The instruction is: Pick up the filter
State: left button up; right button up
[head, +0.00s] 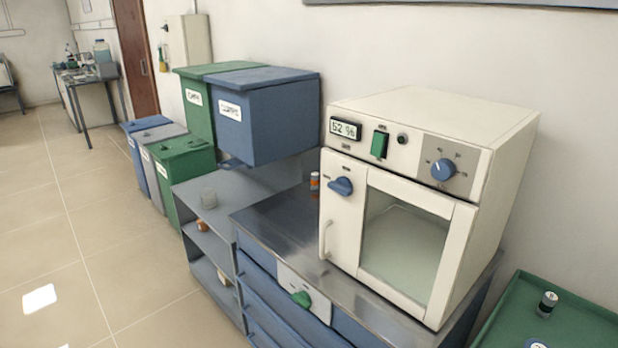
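I cannot tell for sure which thing is the filter. A small dark cylinder with a pale band (547,304) stands in the green tray (590,312) at the lower right. A round blue-and-white thing (536,344) beside it is cut off by the bottom edge. A small orange-and-white bottle (314,184) stands on the metal top just left of the cream furnace. Neither of my grippers is in view.
The cream furnace (345,230) has a shut glass door and stands on a blue drawer cabinet (265,305). Green and blue bins (270,125) are mounted above the shelf. Several floor bins (183,165) stand at the left. The tiled floor at the left is mostly clear.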

aim_at(314, 180)
jog(key=i+j+z, duration=0.35)
jog(key=j, duration=0.25)
jog(key=i+j+z, duration=0.15)
jog(key=j, duration=0.2)
jog(key=i+j+z, duration=0.15)
jog(key=j, duration=0.2)
jog(key=i+j+z, duration=0.2)
jog(key=j, duration=0.15)
jog(key=j+z, duration=0.15)
jog(key=j, duration=0.25)
jog(key=k+j+z, duration=0.3)
jog(key=k+j, duration=0.15)
jog(key=k+j+z, duration=0.3)
jog(key=k+j, duration=0.15)
